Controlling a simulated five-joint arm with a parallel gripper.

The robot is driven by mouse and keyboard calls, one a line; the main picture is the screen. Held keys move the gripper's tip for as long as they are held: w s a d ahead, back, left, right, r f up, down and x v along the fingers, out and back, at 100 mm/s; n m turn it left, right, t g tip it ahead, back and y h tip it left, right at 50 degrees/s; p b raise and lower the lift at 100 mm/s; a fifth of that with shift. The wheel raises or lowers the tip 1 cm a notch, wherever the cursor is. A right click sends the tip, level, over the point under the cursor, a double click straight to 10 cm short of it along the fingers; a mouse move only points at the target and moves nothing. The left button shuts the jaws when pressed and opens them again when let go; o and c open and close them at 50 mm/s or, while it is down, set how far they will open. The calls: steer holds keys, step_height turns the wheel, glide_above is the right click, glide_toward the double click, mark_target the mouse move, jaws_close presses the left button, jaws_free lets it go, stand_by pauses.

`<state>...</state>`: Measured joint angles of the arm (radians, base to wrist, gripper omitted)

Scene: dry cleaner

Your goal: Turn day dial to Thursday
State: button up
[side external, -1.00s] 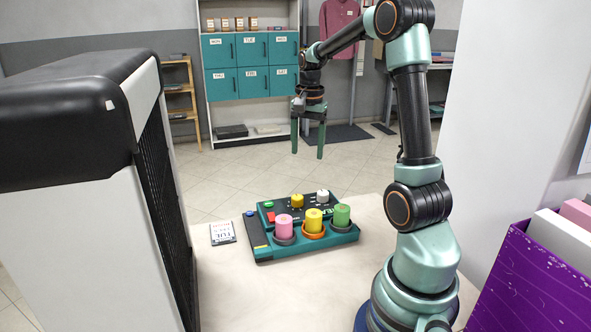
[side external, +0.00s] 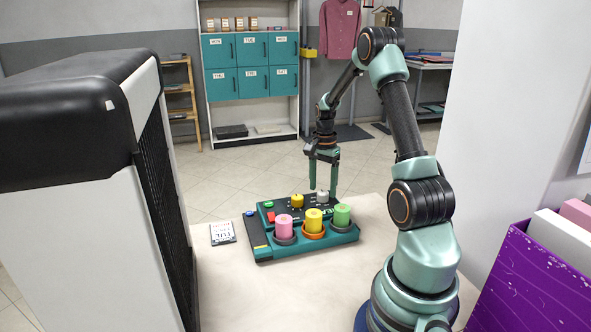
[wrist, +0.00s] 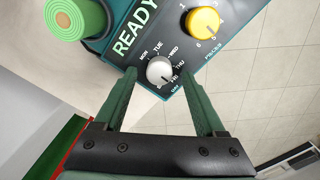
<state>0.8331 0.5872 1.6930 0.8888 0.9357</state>
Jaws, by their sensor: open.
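The white day dial (side external: 322,197) stands at the back right of a teal and black control panel (side external: 262,254). In the wrist view the white dial (wrist: 160,69) is ringed by day labels, with MON, TUE, WED and THU readable. A dark mark on the dial seems to face the lower labels, but I cannot tell the exact day. My gripper (side external: 323,191) points down over the dial, open and empty. In the wrist view its fingertips (wrist: 158,76) appear on either side of the dial, with gaps; whether they are down at its height is unclear.
A yellow numbered knob (wrist: 203,21) sits beside the dial. Pink (side external: 284,227), yellow (side external: 314,220) and green (side external: 342,215) rolls stand along the panel's front. A card (side external: 222,233) lies left of the panel. A large black-topped cabinet (side external: 70,120) stands at left.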

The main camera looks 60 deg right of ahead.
steer(key=shift+f, duration=0.85)
steer(key=shift+c, duration=0.3)
jaws_close()
steer(key=shift+n, duration=0.3)
steer(key=n, duration=0.4)
steer(key=shift+w+r+n, duration=0.1)
steer(key=shift+n, duration=2)
